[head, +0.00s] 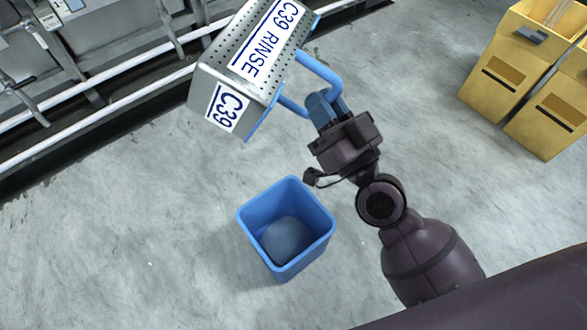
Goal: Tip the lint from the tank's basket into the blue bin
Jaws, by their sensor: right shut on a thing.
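The tank's basket (216,78) is a grey perforated metal box with white labels reading "C39 RINSE" and "C39", and a blue handle. It is at the top middle of the head view, held up off the floor. My right gripper (325,108) is shut on the basket's blue handle (318,68). The basket's inside is turned out of sight, so I cannot see any lint in it. The blue bin (246,218) stands upright on the floor, below and apart from the basket in the picture. Greyish-blue matter (284,238) shows at its bottom. My left gripper is not in view.
Yellow boxes (545,110) stand at the upper right. Grey machinery with white pipes (100,95) runs along the upper left. The grey concrete floor (120,230) around the blue bin is clear.

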